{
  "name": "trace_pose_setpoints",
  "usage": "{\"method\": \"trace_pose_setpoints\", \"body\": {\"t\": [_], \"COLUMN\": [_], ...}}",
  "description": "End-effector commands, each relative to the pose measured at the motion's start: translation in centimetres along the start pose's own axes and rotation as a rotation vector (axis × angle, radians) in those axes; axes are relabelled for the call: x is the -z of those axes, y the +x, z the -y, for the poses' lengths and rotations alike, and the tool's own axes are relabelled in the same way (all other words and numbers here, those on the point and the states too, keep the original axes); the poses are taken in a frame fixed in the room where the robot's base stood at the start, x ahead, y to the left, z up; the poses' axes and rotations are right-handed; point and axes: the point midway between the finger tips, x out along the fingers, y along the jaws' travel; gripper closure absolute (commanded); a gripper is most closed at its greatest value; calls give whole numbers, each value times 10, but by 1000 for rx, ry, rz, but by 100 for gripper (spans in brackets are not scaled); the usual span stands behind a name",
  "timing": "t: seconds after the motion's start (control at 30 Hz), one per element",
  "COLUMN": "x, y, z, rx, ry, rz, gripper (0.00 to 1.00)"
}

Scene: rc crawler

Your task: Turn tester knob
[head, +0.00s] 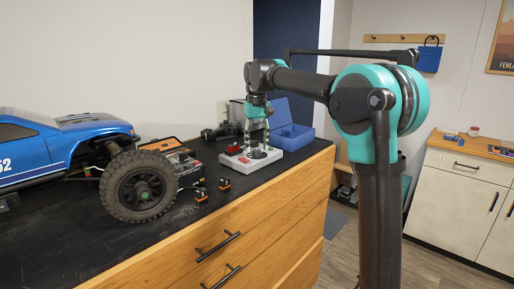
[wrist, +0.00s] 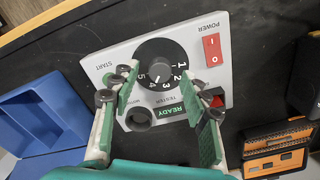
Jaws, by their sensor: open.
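The tester (head: 239,160) is a light grey box on the black worktop, near its right end. In the wrist view its panel (wrist: 115,58) faces me, with printed words including START, POWER, TESTER and READY. The round black tester knob (wrist: 160,62) has white numerals from 1 to 5; I cannot tell clearly where it points. My gripper (head: 257,139) is above the tester, pointing down. In the wrist view my gripper (wrist: 163,88) is open and empty, its fingers spread on either side of the knob's near edge. Contact with the knob cannot be told.
A red power switch (wrist: 212,49) is on the panel. An open blue box (head: 291,137) stands behind the tester. A blue truck (head: 60,150) with a large wheel is at the left. Two small orange-black parts (head: 224,184) lie in front. An orange-black device (wrist: 275,148) is nearby.

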Motion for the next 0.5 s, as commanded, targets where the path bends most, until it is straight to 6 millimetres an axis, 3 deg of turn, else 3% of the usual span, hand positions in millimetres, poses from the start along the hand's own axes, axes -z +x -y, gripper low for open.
{"method": "trace_pose_setpoints", "body": {"t": [0.13, 0.43, 0.5], "x": [0, 0, 0], "y": [10, 12, 12], "z": [0, 0, 0], "rx": [0, 0, 0], "ry": [0, 0, 0], "rz": [0, 0, 0], "gripper": [54, 54, 62]}}
